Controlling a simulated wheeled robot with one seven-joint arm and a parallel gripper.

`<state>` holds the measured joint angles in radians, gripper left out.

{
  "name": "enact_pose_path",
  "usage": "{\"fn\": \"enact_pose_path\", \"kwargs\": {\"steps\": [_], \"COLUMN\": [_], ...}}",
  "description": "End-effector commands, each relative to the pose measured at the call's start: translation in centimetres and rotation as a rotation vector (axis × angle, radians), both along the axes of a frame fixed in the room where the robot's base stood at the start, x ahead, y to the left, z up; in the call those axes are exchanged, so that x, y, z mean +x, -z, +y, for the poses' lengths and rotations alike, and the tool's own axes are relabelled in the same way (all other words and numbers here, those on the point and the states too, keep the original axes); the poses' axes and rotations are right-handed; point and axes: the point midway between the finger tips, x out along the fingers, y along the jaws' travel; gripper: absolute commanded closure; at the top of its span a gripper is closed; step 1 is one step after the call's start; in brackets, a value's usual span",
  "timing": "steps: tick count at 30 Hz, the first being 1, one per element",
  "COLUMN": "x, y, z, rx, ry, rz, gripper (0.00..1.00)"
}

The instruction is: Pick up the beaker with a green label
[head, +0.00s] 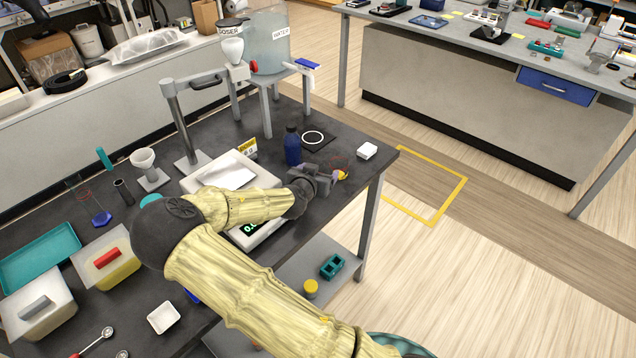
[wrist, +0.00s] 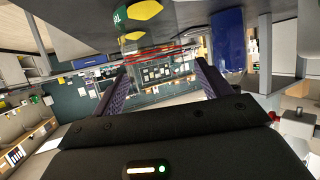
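My gripper (head: 322,173) is low over the right end of the dark bench in the head view. In the wrist view its two purple-padded fingers stand apart, with clear space between the fingertips (wrist: 162,70). Just beyond them is a clear vessel with red lines (wrist: 155,52), seemingly a beaker. A green patch with white lettering (wrist: 120,18) and yellow areas show at it. In the head view only faint red lines (head: 338,156) and a yellow spot (head: 342,175) show of it, beside the fingers. I cannot tell whether the fingers touch it.
A dark blue bottle (head: 292,148) stands close to my gripper, also in the wrist view (wrist: 228,42). A scale with a green display (head: 250,228) is partly behind my arm. A metal stand (head: 180,120) rises farther left.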

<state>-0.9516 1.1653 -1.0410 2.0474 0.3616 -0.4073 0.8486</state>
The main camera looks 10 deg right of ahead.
Motion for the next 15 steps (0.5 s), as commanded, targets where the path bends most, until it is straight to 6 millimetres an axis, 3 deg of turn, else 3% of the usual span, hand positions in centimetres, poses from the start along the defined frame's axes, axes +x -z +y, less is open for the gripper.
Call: {"fn": "enact_pose_path", "kwargs": {"steps": [1, 7, 15], "x": [-0.01, -0.01, 0.00], "y": [-0.01, -0.01, -0.11], "z": [-0.01, -0.01, 0.00], "rx": [0.000, 0.000, 0.001], "ry": [0.000, 0.000, 0.000], "rz": [0.000, 0.000, 0.000], "gripper": [0.32, 0.71, 0.71]}}
